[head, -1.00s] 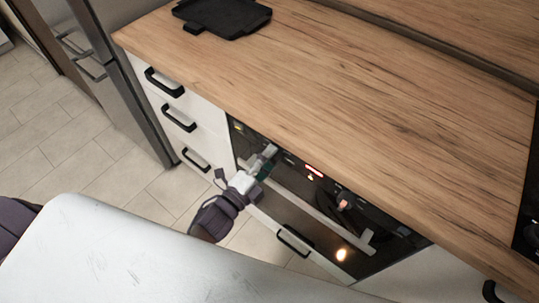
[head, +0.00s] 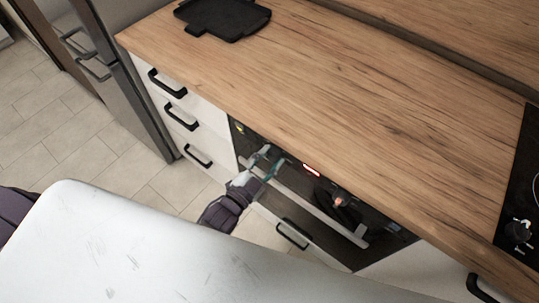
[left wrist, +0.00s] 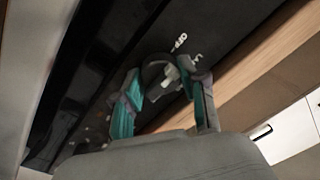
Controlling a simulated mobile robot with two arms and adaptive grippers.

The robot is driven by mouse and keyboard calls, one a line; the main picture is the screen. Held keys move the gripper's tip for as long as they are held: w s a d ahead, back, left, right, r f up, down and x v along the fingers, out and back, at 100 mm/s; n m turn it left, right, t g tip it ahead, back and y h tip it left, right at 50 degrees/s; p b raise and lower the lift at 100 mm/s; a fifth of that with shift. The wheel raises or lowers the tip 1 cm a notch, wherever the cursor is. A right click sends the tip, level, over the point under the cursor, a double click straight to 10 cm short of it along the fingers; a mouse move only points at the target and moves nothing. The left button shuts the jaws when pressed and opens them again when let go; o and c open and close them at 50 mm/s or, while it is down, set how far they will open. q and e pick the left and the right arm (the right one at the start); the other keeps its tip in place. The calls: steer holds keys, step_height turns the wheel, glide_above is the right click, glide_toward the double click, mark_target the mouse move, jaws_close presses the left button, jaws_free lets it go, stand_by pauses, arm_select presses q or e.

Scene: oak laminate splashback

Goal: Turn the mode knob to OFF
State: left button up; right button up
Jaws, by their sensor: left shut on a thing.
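The black oven front has a control panel with a lit red display (head: 312,170). A knob (left wrist: 171,76) with a pale pointer mark sits on the panel to the left of the display, and I take it as the mode knob. My left gripper (head: 268,161) is at this knob and hides most of it in the head view. In the left wrist view, its two teal-padded fingers (left wrist: 167,90) stand on either side of the knob, shut on it. My right gripper is not in view.
A second knob (head: 340,200) is right of the display. The pale oven handle (head: 318,213) runs below the panel. The wooden worktop (head: 360,110) overhangs above, with a black tray (head: 222,18) at the far left. A hob (head: 521,205) is at the right edge.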

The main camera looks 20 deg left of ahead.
arm_select(q)
steer(key=shift+n+p, duration=0.3)
steer(key=shift+n, duration=0.5)
steer(key=o, duration=1.1)
steer(key=shift+o, duration=0.2)
steer(key=v, duration=1.2)
